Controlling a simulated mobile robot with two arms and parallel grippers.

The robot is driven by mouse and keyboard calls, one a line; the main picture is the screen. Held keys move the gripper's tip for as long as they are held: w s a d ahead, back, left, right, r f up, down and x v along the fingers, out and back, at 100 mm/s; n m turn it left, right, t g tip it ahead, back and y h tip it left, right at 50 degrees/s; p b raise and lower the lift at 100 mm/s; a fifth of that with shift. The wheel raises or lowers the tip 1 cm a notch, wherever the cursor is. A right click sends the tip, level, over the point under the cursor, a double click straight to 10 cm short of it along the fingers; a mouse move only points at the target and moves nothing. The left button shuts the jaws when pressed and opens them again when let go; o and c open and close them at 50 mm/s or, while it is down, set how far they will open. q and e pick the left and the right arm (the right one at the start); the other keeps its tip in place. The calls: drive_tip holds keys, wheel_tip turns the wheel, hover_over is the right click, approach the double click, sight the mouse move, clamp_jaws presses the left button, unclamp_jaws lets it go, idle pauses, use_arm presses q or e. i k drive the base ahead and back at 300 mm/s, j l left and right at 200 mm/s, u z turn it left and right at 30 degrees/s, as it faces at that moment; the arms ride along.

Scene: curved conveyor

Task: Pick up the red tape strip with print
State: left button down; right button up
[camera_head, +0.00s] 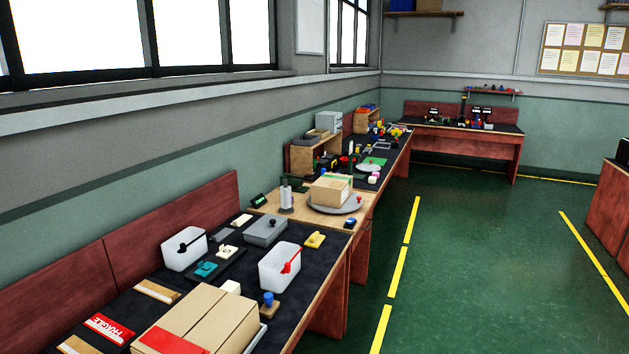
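A red strip with white print (109,328) lies flat on the dark bench top at the lower left. A tan strip (157,291) lies behind it, and another tan strip (82,346) lies in front, cut by the bottom edge. A large cardboard box (205,317) stands to its right. A plain-looking red patch (168,342) lies on the near part of the box; its lower edge is out of frame. Neither of my grippers is in view.
Two white bins (184,249) (280,268) stand on the same bench, holding a dark and a red tool. A grey case (266,231) and a yellow item (314,240) lie further back. A smaller box (331,190) stands beyond. The green floor at right is clear.

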sight(119, 334)
drive_tip(key=u, duration=1.3)
drive_tip(key=l, duration=0.95)
drive_tip(key=i+l, duration=0.15)
drive_tip(key=l, duration=0.8)
drive_tip(key=k+z, duration=0.05)
